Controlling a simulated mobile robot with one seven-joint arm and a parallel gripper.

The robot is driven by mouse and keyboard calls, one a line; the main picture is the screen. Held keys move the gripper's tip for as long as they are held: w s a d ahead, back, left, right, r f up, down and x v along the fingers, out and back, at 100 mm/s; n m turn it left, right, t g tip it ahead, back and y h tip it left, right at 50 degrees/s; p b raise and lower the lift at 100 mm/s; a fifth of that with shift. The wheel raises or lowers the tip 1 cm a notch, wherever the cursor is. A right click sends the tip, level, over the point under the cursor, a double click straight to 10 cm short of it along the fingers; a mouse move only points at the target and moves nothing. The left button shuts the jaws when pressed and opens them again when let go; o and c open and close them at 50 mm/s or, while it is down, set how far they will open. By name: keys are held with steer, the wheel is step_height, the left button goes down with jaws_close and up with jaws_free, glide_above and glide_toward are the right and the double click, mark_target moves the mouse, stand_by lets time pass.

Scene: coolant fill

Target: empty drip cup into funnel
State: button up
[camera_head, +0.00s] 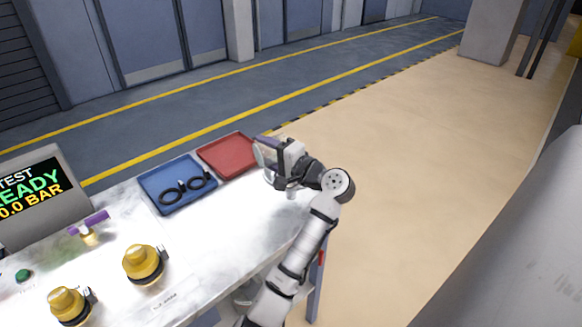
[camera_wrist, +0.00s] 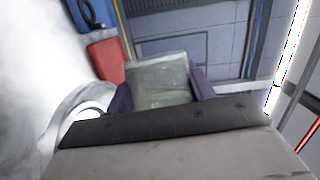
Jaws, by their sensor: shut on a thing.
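My gripper (camera_head: 264,148) is over the right end of the bench, beside the red tray. In the wrist view its purple fingers (camera_wrist: 160,92) are shut on a translucent grey-green thing, which looks like the drip cup (camera_wrist: 158,78). Its contents cannot be made out. A clear, curved thing with a pale rim (camera_wrist: 84,112) is left of the fingers in the wrist view; it may be the funnel, but I cannot tell. In the head view a clear curved outline shows at the gripper, partly hidden by it.
A red tray (camera_head: 229,154) and a blue tray (camera_head: 163,203) with black ring-shaped tools (camera_head: 172,194) lie on the white bench (camera_head: 225,235). Yellow-topped fittings (camera_head: 140,262), a purple-handled valve (camera_head: 89,226) and a test display (camera_head: 38,188) stand left. Open floor lies right.

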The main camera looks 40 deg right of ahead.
steer(key=shift+r, duration=0.1)
steer(key=f+b, duration=0.1)
steer(key=f+n+b, duration=0.1)
steer(key=shift+a+g+b, duration=0.2)
steer(key=shift+g+b, duration=0.1)
steer(key=shift+w+a+r+n+g+h, duration=0.15)
steer(key=shift+a+r+n+g+h, duration=0.15)
steer(key=shift+a+r+n, duration=0.45)
steer(key=shift+n, duration=0.25)
